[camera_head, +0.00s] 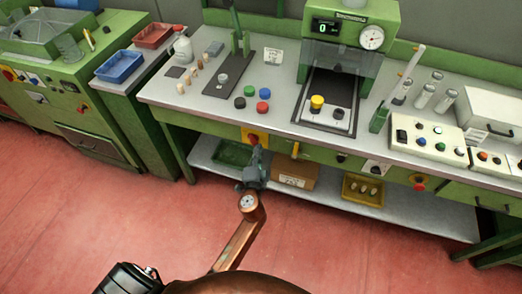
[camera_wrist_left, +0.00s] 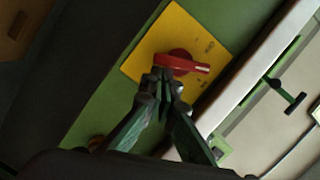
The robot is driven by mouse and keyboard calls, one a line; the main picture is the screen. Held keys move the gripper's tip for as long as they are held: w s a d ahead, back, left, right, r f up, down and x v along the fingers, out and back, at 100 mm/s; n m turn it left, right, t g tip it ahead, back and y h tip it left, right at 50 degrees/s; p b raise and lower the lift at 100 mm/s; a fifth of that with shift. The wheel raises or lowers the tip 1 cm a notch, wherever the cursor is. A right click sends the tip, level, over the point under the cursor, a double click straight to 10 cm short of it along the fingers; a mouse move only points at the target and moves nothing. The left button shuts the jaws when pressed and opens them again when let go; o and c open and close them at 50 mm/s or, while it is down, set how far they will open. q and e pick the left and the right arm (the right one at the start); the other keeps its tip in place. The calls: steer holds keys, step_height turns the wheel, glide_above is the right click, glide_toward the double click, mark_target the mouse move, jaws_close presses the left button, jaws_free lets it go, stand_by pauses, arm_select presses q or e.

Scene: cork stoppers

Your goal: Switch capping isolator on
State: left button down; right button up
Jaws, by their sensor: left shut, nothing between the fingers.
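A red rotary switch on a yellow plate (camera_head: 255,134) is on the green front edge of the workbench. In the left wrist view, the red switch handle (camera_wrist_left: 186,63) carries a white mark towards its right end. Small marks on the yellow plate (camera_wrist_left: 205,41) are too small to read. My left gripper (camera_head: 256,153) is shut and empty, its fingertips (camera_wrist_left: 161,76) right at the left end of the handle. I cannot tell if they touch it. My right gripper is not in view.
Below, a shelf holds a green tray (camera_head: 232,153), a cardboard box (camera_head: 295,172) and a yellow bin (camera_head: 362,190). The red floor in front is clear.

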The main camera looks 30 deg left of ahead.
mark_target(259, 129)
arm_select(q)
steer(key=shift+f, duration=0.1)
step_height(259, 129, up, 10)
steer(key=shift+r, duration=0.1)
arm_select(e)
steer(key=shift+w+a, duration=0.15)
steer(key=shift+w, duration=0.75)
